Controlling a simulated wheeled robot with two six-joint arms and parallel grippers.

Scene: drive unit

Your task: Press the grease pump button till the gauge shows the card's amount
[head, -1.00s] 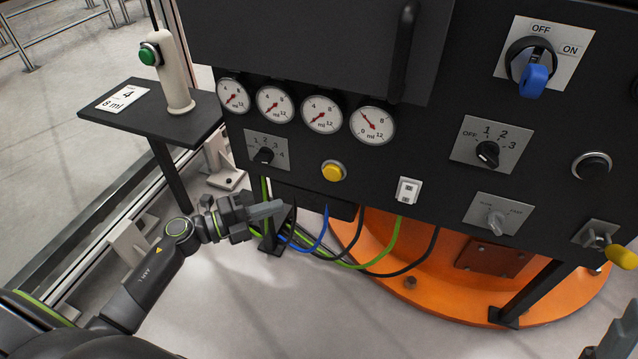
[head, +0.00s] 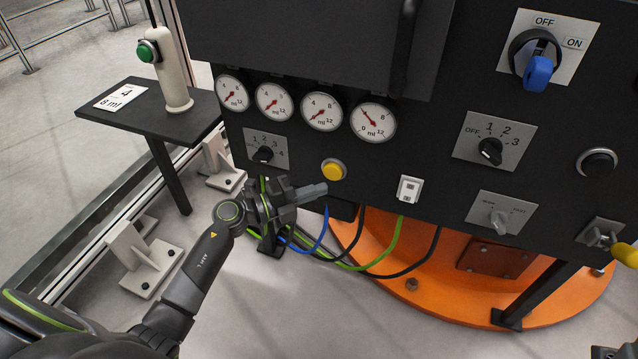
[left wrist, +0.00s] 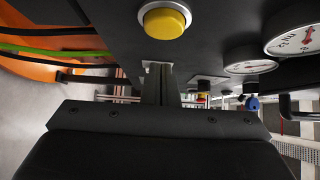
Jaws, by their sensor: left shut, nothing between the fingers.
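The yellow button (head: 333,170) sits on the dark panel below a row of gauges; in the left wrist view it shows at the top (left wrist: 165,22). My left gripper (head: 322,189) is shut and empty, its tips just below the button in the picture; I see no contact. The card (head: 114,97) reads 4 and 8 ml. The rightmost gauge (head: 373,122) has its needle at upper left, near 4. The other gauges (head: 322,112) have needles at lower left, near 0. A selector knob (head: 263,154) marked 1 to 4 is left of the button; its setting is unclear.
A small dark shelf (head: 150,122) carries the card and a white handle with a green button (head: 172,75). Cables (head: 395,245) hang below the panel.

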